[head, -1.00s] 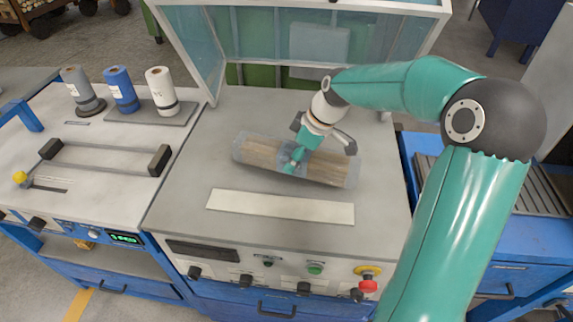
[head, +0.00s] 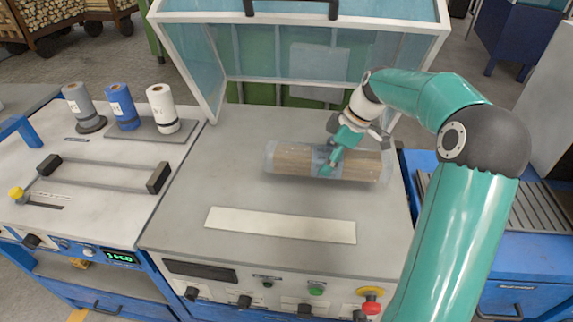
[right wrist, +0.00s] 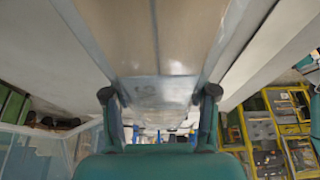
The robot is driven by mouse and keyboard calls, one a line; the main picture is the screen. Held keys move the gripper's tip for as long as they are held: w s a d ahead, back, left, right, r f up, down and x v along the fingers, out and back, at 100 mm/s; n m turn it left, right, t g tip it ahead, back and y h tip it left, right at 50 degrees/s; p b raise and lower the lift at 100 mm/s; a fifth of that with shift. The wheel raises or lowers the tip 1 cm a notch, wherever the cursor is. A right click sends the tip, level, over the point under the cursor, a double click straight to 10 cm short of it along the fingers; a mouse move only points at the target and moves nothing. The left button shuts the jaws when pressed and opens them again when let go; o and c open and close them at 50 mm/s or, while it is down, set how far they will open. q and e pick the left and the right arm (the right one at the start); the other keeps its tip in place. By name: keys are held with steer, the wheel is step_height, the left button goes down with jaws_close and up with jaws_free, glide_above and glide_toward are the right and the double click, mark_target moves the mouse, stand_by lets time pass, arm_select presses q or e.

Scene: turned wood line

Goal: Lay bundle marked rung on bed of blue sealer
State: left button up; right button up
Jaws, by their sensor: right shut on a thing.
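A bundle of wooden rods (head: 292,161) wrapped in clear film lies level across the grey bed of the sealer (head: 200,185) in the head view. My right gripper (head: 328,165) is shut on it right of its middle, over a bluish band. A shadow shows under the bundle; whether it touches the bed I cannot tell. In the right wrist view the bundle (right wrist: 130,40) runs between the two fingers of the right gripper (right wrist: 160,97). A mark on its film there is too blurred to read. My left gripper is out of view.
The sealer's clear hood (head: 300,60) stands open behind the bed. A pale strip (head: 280,224) lies along the bed's front, above a red stop button (head: 371,300). Grey, blue and white rolls (head: 162,108) stand on the left bench. The bed's left side is clear.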

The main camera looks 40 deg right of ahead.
mark_target(298, 152)
steer(key=w+a, duration=0.2)
steer(key=w+a+p, duration=0.1)
steer(key=w+a, duration=0.1)
steer(key=w, duration=0.1)
steer(key=w+a+p, duration=0.1)
steer(key=w, duration=0.1)
steer(key=shift+w+a, duration=0.2)
steer(key=shift+a, duration=0.2)
steer(key=shift+f, duration=1.75)
steer(key=o, duration=1.6)
steer(key=shift+c, duration=0.2)
steer(key=v, duration=0.7)
steer(key=shift+s+r, duration=0.15)
steer(key=shift+r, duration=0.1)
